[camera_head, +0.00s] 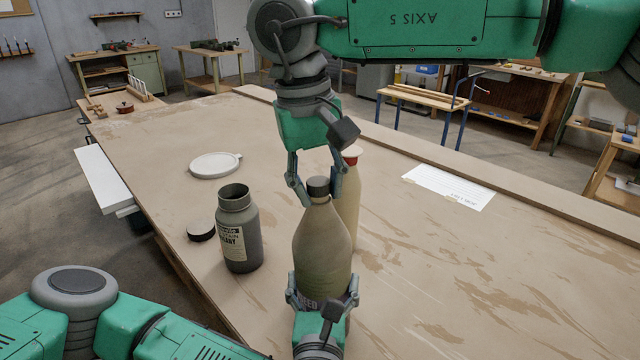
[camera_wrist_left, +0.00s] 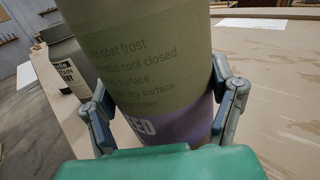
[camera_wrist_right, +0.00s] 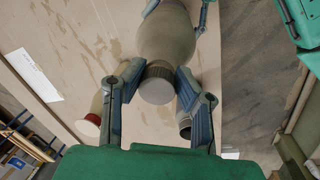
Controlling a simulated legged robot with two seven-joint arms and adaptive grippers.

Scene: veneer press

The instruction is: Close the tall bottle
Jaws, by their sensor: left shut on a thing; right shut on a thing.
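The tall bottle (camera_head: 322,240) is olive-tan and stands upright on the table, with a dark ribbed cap (camera_head: 318,187) at the top of its neck. My left gripper (camera_head: 322,297) is shut around its lower body; the left wrist view shows the fingers on both sides of the printed bottle (camera_wrist_left: 150,70). My right gripper (camera_head: 316,190) comes from above and is shut on the cap; the right wrist view shows the cap (camera_wrist_right: 157,85) between its fingers, in line with the bottle. The fingers hide the joint between cap and neck, so I cannot tell how tight it is.
A grey open jar (camera_head: 238,230) stands left of the bottle, with a dark lid (camera_head: 200,231) beside it. A cream bottle with a red-and-white top (camera_head: 350,165) stands close behind. A white round lid (camera_head: 215,164) and a paper sheet (camera_head: 448,187) lie on the table (camera_head: 480,270). The right side is clear.

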